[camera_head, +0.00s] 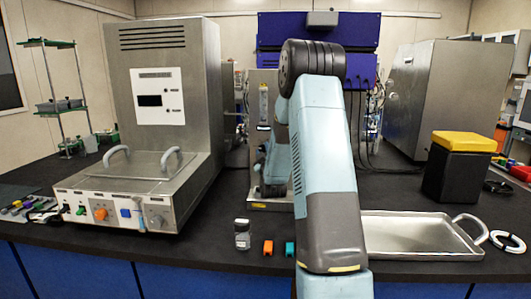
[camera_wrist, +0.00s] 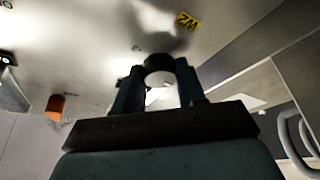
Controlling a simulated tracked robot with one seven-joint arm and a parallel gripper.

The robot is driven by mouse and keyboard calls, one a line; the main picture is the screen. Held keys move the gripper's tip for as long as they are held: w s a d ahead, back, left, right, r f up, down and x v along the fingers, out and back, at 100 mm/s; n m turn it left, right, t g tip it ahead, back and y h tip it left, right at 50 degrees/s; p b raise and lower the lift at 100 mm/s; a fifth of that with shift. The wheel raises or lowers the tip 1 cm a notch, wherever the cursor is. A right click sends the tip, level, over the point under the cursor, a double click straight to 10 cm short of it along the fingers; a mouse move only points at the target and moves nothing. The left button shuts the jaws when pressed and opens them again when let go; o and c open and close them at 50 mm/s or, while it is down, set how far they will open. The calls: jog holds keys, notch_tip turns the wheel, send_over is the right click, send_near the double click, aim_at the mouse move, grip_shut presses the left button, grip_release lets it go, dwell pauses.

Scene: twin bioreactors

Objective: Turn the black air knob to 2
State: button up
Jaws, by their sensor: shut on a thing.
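In the wrist view, my gripper (camera_wrist: 159,82) has its two blue-grey fingers on either side of a round knob (camera_wrist: 159,65). The knob has a dark rim and a paler grey face, and the fingers are closed against its sides. It sits close to a grey metal panel (camera_wrist: 95,35). I cannot read any scale or pointer on it, so its setting cannot be told. In the head view my arm reaches up and over toward the back equipment, and my gripper and the knob are hidden behind it.
In the wrist view an orange part (camera_wrist: 55,107) is on the left, a yellow label (camera_wrist: 187,20) above, and a metal handle (camera_wrist: 297,135) at right. In the head view a metal tray (camera_head: 415,252), a small bottle (camera_head: 242,236) and a yellow-lidded black box (camera_head: 456,178) stand on the bench.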

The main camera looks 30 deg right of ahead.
jog(key=m+h, duration=0.1)
jog(key=m, duration=0.1)
jog(key=m+h, duration=0.1)
jog(key=m, duration=0.2)
jog(key=m+h, duration=0.1)
jog(key=m, duration=0.1)
jog(key=shift+a+f+m+h, duration=0.2)
jog(key=shift+a+m+h, duration=0.1)
jog(key=shift+m, duration=0.1)
jog(key=m+g+h, duration=0.1)
jog(key=m, duration=0.3)
jog(key=m+g+h, duration=0.1)
jog(key=m+h, duration=0.1)
jog(key=m, duration=0.2)
jog(key=shift+w+g, duration=0.15)
jog(key=shift+g, duration=0.25)
jog(key=m+g+h, duration=0.1)
jog(key=m, duration=0.2)
jog(key=m+g+h, duration=0.1)
jog(key=m+g, duration=0.1)
jog(key=m, duration=0.2)
jog(key=shift+a+r+m+h, duration=0.1)
jog(key=shift+r+m+h, duration=0.05)
jog(key=shift+m+h, duration=0.15)
jog(key=shift+m+g, duration=0.65)
jog(key=shift+m, duration=0.7)
jog(key=shift+m+g, duration=0.65)
jog(key=shift+m, duration=0.7)
